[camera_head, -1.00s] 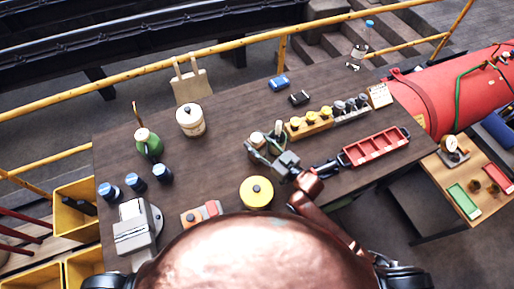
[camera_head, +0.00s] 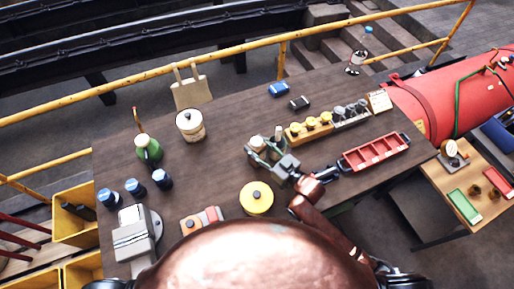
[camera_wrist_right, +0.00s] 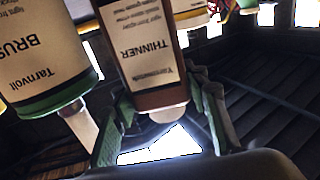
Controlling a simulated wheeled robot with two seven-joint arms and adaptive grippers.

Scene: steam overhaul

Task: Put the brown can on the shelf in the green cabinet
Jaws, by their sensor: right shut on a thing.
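The brown can (camera_wrist_right: 150,60), with a cream label reading THINNER, stands between the fingers of my right gripper in the right wrist view; its label text appears upside down. My right gripper (camera_head: 267,147) is shut on it over the middle of the dark workbench. In the head view the gripper partly hides the can. A second can with a green rim (camera_wrist_right: 45,60) and a label beginning BRUS is close beside the held can. The green cabinet is not recognisable in these frames. My left gripper is not in view.
On the workbench (camera_head: 222,150), a yellow round tin (camera_head: 256,197) is near the gripper. A cream canister (camera_head: 190,126) and a green bottle (camera_head: 148,150) are left.

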